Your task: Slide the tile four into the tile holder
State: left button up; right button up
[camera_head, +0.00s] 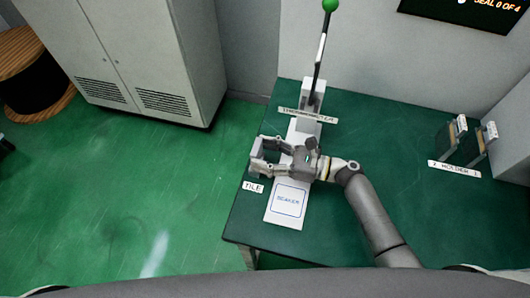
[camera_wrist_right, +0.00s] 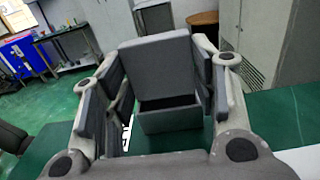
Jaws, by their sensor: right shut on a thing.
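The tile (camera_wrist_right: 155,68) is a plain grey square plate that stands upright between the fingers of my right gripper (camera_head: 260,158) in the wrist view. My right gripper is shut on it at its two sides. I cannot tell whether the tile still touches this block. No number shows on the tile's visible face. The tile holder (camera_head: 455,137) stands at the right of the green table, behind a HOLDER label (camera_head: 455,168). My left gripper is not in view.
A TILE label (camera_head: 253,187) and a white BEAKER card (camera_head: 288,203) lie near the table's left edge. A tall lever with a green knob (camera_head: 330,6) rises at the back, behind a long label (camera_head: 307,115). The green table (camera_head: 385,130) is clear between lever and holder.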

jog(key=shift+f+b, duration=0.85)
jog(key=shift+f, duration=0.2)
jog(key=o, duration=1.2)
jog(key=shift+f, duration=0.25)
jog(key=shift+s, duration=0.2)
jog(key=shift+d, duration=0.3)
jog(key=v, duration=1.1)
jog(key=shift+s+d+r, duration=0.1)
jog(key=shift+d+r, duration=0.05)
jog(key=shift+r, duration=0.15)
